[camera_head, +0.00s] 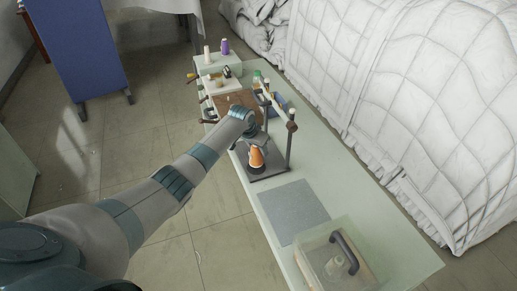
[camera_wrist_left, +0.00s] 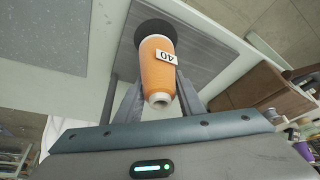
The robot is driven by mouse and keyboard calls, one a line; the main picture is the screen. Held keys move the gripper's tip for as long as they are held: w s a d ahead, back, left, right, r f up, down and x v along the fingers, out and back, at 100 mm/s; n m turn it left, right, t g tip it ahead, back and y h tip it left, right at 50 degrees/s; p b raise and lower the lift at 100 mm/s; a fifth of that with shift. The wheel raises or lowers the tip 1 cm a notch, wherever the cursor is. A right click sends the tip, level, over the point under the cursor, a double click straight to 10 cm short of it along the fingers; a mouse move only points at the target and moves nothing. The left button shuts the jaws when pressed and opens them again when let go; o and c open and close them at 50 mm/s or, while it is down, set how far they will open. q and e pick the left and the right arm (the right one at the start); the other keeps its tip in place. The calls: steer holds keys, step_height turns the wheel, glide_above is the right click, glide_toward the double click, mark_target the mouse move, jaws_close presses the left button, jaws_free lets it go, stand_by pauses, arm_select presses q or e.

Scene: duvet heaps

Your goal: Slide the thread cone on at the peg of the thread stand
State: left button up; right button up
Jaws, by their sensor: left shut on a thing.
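The orange thread cone (camera_head: 256,158) is at the thread stand (camera_head: 290,150), low over its dark base. In the left wrist view the cone (camera_wrist_left: 158,68) bears a white label reading "40", and its narrow white end with a hole faces the camera. A black round pad (camera_wrist_left: 154,30) lies just beyond its wide end; I cannot tell whether they touch. My left gripper (camera_head: 254,143) is shut on the cone, with a finger on either side. The peg is not visible, and whether it is inside the cone cannot be told. My right gripper is not in view.
A grey mat (camera_head: 292,211) and a clear box with a dark handle (camera_head: 344,251) lie on the pale green table (camera_head: 385,225) nearer me. Spools, a brown board (camera_head: 236,100) and small items crowd the far end. White quilted duvets (camera_head: 400,80) heap along the right.

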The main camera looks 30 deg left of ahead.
mark_target(258, 154)
arm_select(q)
steer(key=shift+f+b, duration=0.9)
steer(key=shift+f, duration=0.6)
steer(key=o, duration=1.2)
steer(key=shift+v, duration=0.85)
steer(key=b+v, duration=0.3)
steer(key=v, duration=1.2)
steer(key=shift+s+r, duration=0.15)
steer(key=shift+r, duration=0.2)
